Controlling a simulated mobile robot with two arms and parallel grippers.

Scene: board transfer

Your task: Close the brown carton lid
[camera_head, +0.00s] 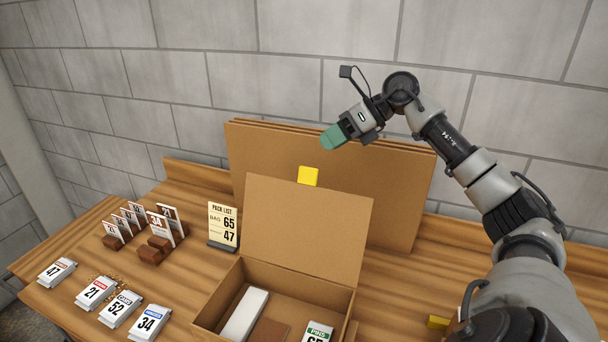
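The brown carton (212,311) stands open on the wooden table. Its lid (308,230) stands nearly upright at the back edge, with a yellow tab (308,176) on its top edge. Inside are a white block (244,314), a flat brown piece (270,332) and a bag with a green label (318,332), partly cut off by the frame. My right gripper (333,138) has green fingertips and hangs above and behind the lid's top edge, apart from the tab. Its fingers overlap from this side, so their opening is hidden. My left gripper is out of view.
Large brown boards (400,185) lean against the wall behind the lid. A pack list sign (223,225) stands left of the carton. Several numbered bags (95,293) and cards in brown holders (150,254) occupy the table's left. A yellow piece (438,322) lies right of the carton.

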